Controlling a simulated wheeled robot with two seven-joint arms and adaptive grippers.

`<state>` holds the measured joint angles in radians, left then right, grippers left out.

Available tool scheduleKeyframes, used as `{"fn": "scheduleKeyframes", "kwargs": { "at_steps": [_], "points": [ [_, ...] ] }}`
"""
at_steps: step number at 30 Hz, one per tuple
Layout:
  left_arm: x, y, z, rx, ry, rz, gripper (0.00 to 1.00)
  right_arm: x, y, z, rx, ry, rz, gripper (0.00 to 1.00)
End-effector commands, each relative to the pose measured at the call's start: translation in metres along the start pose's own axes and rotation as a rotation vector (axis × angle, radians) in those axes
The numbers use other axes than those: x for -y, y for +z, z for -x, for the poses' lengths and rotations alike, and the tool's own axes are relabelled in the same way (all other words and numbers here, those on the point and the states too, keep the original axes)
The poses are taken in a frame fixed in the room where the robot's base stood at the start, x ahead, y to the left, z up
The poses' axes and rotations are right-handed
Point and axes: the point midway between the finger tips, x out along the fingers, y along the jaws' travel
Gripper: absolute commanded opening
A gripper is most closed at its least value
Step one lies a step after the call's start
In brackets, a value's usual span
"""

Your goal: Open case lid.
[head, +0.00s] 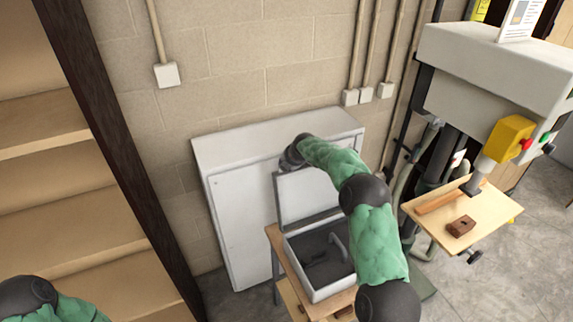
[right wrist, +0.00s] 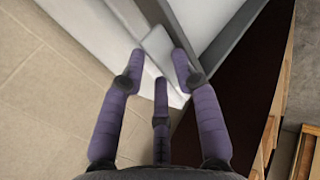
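The grey case (head: 318,292) sits on a small wooden stand, with dark contents and a curved handle showing inside. Its lid (head: 306,196) is raised and stands roughly upright at the back of the case. My right gripper (head: 291,156) is at the lid's upper left corner, partly hidden by its own wrist. In the right wrist view its purple fingers (right wrist: 159,62) are spread apart, with a pale flat piece between the fingertips beside a grey edge. I cannot tell whether they touch it. Only part of my left arm shows at the lower left; its gripper is out of frame.
A white cabinet (head: 235,230) stands against the block wall behind the case. A drill press (head: 490,75) with a wooden table (head: 490,215) and a brown block (head: 461,226) is at right. Wooden shelves (head: 60,200) fill the left side.

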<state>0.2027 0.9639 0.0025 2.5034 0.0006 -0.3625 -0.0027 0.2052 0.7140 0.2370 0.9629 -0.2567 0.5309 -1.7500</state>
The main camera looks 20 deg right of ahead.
Motion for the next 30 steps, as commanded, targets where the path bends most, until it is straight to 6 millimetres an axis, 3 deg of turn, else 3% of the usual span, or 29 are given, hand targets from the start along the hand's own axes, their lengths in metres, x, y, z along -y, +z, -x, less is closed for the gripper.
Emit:
{"fn": "scheduleKeyframes", "kwargs": {
  "at_steps": [1,20,25,30],
  "points": [
    [0.0,0.0,-0.001,0.0,0.0,0.0,0.4,0.017,-0.005,-0.011,-0.01,-0.035,0.003,0.4],
    [0.0,0.0,0.0,-0.001,0.0,0.0,0.4,0.015,-0.007,-0.009,-0.012,-0.033,0.005,0.4],
    [0.0,0.0,0.0,-0.001,0.0,0.0,0.4,0.013,-0.006,0.004,-0.011,-0.029,0.005,0.4],
    [0.0,0.0,0.0,0.0,0.0,0.0,0.4,0.008,-0.004,0.033,-0.008,-0.02,0.003,0.4]
  ]
}}
